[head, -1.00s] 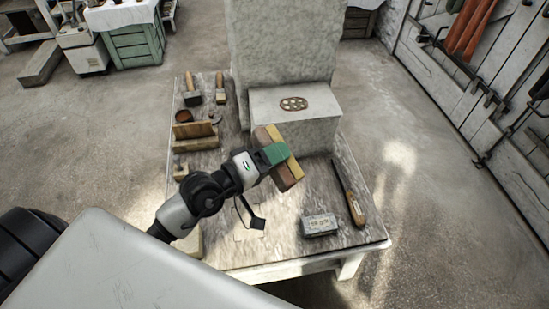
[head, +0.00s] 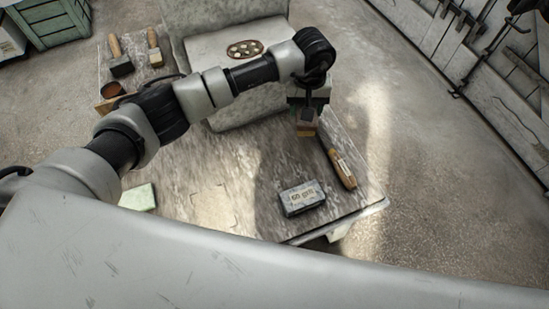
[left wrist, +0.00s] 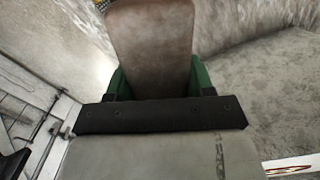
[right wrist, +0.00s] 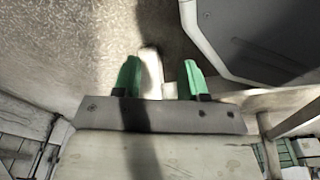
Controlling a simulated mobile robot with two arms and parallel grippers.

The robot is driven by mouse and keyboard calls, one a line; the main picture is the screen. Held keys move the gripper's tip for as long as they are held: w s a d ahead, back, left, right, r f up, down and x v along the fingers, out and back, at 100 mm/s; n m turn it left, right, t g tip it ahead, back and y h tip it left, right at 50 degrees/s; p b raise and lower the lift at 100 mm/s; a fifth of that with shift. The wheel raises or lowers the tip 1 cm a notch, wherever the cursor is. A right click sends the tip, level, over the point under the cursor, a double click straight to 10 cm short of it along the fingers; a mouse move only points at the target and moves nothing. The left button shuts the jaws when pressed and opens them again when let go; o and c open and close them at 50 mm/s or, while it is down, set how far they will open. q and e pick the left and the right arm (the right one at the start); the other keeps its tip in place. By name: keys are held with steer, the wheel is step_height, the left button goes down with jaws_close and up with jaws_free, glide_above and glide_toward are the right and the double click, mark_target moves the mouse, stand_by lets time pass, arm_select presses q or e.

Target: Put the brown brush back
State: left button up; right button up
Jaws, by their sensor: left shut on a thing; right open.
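My left gripper (head: 308,100) reaches across the table from the left and is shut on a brown block-like thing (head: 306,129), which looks like the brown brush.
A wooden-handled tool (head: 340,165) lies close to the held thing. A grey block (head: 302,197) lies near the front edge, a pale green block (head: 138,197) at front left. A plaster block (head: 215,45) bears an oval dish (head: 244,50). Handled tools (head: 117,55) stand back left.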

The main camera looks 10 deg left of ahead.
arm_select(q)
steer(key=p, duration=0.2)
glide_above(272, 166)
step_height(272, 166, down, 6)
steer(key=shift+w+f, duration=0.1)
steer(key=shift+f, duration=0.25)
step_height(272, 166, down, 4)
steer(key=shift+r, duration=0.1)
steer(key=o, duration=1)
steer(key=shift+o, duration=0.2)
arm_select(e)
steer(key=s+f, duration=0.1)
steer(key=s, duration=0.2)
steer(key=s+f, duration=0.1)
steer(key=shift+s+d+f, duration=0.3)
steer(key=shift+d, duration=0.1)
arm_select(q)
step_height(272, 166, up, 12)
arm_select(e)
steer(key=shift+s+d+f, duration=0.25)
steer(key=shift+s+f, duration=0.1)
steer(key=shift+s, duration=0.35)
